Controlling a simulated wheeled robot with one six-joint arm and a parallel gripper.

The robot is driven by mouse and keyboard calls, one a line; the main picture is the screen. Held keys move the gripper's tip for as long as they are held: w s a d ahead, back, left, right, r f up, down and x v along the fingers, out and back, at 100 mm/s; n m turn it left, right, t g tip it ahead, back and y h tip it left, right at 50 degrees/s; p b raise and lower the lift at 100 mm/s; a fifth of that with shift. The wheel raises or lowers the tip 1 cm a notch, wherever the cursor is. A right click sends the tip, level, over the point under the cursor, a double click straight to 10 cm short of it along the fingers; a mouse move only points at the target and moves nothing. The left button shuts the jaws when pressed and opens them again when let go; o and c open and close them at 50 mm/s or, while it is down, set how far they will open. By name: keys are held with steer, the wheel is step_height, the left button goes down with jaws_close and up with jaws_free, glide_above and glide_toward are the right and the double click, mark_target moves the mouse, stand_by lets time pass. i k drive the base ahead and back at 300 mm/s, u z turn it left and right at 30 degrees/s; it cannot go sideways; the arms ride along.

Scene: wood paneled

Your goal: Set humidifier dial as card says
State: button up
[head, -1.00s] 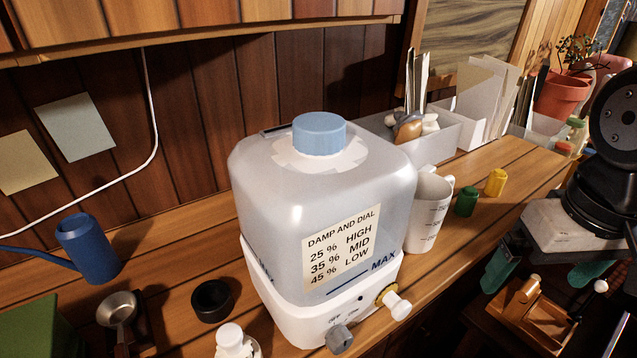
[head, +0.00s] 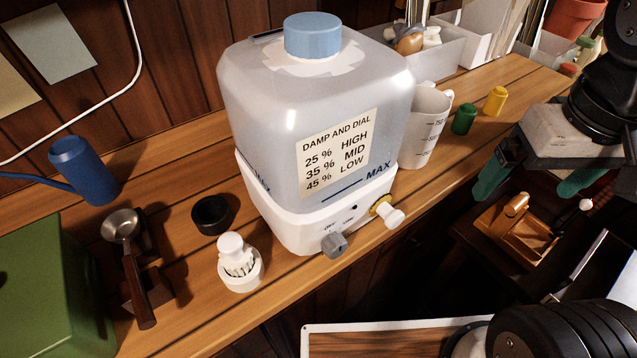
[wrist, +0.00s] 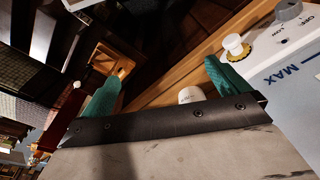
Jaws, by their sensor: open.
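The humidifier (head: 290,105) stands on the wooden counter, a clear tank with a blue cap on a white base. Its card (head: 338,150) reads "DAMP AND DIAL", 25 % HIGH, 35 % MID, 45 % LOW. A grey dial (head: 334,245) sits on the base front under small OFF and LOW marks; its exact setting is too small to read. Right of it is a white knob with a yellow collar (head: 388,213). My gripper (head: 528,188) is open and empty, right of the humidifier and apart from it. The wrist view shows its green fingers (wrist: 160,90), with the dial (wrist: 288,10) at top right.
A white measuring cup (head: 428,125), a green jar (head: 464,119) and a yellow jar (head: 496,101) stand right of the humidifier. A brush in a white holder (head: 240,264), a black bowl (head: 211,214) and a blue watering can (head: 84,170) are at left. Space before the dial is clear.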

mark_target(334, 244)
steer(key=u, duration=0.1)
steer(key=k, duration=1.25)
steer(key=z, duration=0.65)
